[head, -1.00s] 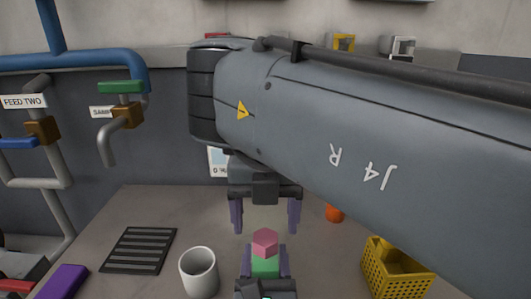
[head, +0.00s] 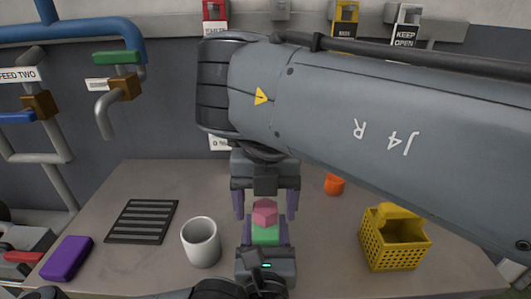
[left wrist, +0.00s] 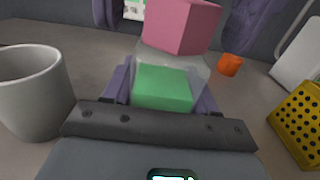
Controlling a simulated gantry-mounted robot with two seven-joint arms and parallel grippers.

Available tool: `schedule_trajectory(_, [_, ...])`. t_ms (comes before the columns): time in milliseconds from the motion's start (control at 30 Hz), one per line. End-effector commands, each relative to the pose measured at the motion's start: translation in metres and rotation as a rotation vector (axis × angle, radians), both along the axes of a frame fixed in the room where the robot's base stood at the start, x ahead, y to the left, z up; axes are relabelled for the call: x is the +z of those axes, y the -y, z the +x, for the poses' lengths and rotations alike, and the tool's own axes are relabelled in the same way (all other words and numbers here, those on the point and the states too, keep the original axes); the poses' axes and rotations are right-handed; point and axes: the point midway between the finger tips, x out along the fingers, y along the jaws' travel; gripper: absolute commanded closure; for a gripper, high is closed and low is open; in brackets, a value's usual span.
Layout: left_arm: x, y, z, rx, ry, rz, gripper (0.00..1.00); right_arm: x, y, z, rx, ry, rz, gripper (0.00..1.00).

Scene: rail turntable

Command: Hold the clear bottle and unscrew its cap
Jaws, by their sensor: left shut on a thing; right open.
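The clear bottle (left wrist: 200,72) stands upright, with a green block-like part (head: 265,237) low on it and a pink faceted cap (head: 264,212) on top. My left gripper (head: 265,230) is shut on the bottle's lower part from the near side. In the left wrist view its purple fingers flank the green part (left wrist: 162,86), below the pink cap (left wrist: 181,22). My right gripper (head: 265,214) points down from above, open. Its purple fingers are on either side of the cap, with gaps visible. My right arm hides the area behind.
A grey mug (head: 201,243) stands left of the bottle, close to my left gripper. A black grate (head: 142,221) and a purple block (head: 67,258) lie farther left. A yellow basket (head: 396,243) and an orange object (head: 335,184) are to the right.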

Motion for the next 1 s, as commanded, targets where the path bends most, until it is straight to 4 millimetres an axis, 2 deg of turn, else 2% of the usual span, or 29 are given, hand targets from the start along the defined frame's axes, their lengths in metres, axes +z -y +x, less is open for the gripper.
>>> schedule_trajectory(67, [-0.0001, 0.0, 0.0, 0.0, 0.0, 0.0, 0.98, -0.0001, 0.0, 0.0, 0.0, 0.0, 0.0, 0.26])
schedule_trajectory(500, [-0.0001, 0.0, 0.0, 0.0, 0.0, 0.0, 0.98, 0.0, -0.0001, 0.0, 0.001, 0.0, 0.0, 0.94])
schedule_trajectory(633, [-0.0001, 0.0, 0.0, 0.0, 0.0, 0.0, 0.98, 0.0001, 0.0, 0.0, 0.063, 0.001, -0.001, 0.95])
schedule_trajectory(900, [-0.0001, 0.0, 0.0, 0.0, 0.0, 0.0, 0.98, -0.0002, 0.0003, -0.0003, 0.448, -0.001, -0.002, 0.95])
schedule_trajectory(1000, [-0.0001, 0.0, 0.0, 0.0, 0.0, 0.0, 0.98, 0.0, 0.0, -0.0001, 0.516, 0.0, -0.001, 0.95])
